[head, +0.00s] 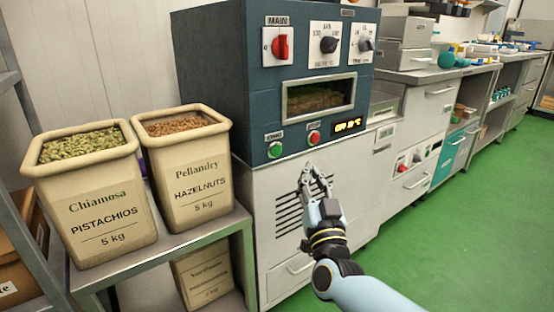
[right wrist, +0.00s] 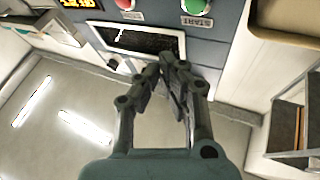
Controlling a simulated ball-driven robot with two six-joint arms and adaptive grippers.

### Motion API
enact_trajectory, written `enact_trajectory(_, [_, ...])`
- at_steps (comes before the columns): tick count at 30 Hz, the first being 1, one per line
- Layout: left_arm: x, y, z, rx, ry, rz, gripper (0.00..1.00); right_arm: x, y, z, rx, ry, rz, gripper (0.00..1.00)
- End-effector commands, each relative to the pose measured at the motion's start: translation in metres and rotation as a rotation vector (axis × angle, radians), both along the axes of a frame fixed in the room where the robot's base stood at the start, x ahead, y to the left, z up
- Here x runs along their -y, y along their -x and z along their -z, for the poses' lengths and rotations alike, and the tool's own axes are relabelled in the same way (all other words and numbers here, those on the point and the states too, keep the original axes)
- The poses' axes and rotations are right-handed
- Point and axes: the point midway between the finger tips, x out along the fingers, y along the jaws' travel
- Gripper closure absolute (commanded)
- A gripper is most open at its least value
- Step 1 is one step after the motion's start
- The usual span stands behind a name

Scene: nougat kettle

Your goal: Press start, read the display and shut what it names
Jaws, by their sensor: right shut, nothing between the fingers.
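The dark blue-grey machine (head: 215,80) stands on a pale cabinet. Its front has a green button (head: 275,150), a red button (head: 314,137) and a small display (head: 350,127) with amber characters too small to read surely. Above are a framed window (head: 318,96), a red MAIN switch (head: 280,46) and two dark knobs, one of them here (head: 329,45). My right gripper (head: 308,166) is shut and empty, below and apart from the buttons. The right wrist view is upside down and shows the green button (right wrist: 196,6), labelled START, and the red one (right wrist: 127,4). My left gripper is not in view.
Two open cream tubs, pistachios (head: 100,205) and hazelnuts (head: 190,180), stand on a grey metal shelf (head: 170,250) at the left. Another tub sits below. Counters with drawers (head: 430,110) run off to the right. The green floor (head: 470,240) is clear.

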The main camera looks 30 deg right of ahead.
Motion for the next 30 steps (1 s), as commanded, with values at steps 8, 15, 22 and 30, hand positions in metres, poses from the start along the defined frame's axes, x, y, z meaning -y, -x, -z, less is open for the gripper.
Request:
enact_trajectory(8, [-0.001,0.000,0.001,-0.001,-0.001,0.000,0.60,0.003,0.000,-0.013,0.043,-0.003,0.020,1.00])
enact_trajectory(15, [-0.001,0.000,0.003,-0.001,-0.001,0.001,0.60,0.003,-0.003,-0.012,0.042,-0.003,0.019,1.00])
enact_trajectory(22, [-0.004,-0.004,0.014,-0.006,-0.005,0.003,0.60,0.001,-0.026,-0.009,0.041,-0.003,0.019,1.00])
enact_trajectory(30, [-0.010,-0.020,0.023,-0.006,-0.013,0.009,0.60,-0.002,-0.064,-0.008,0.039,-0.003,0.019,1.00])
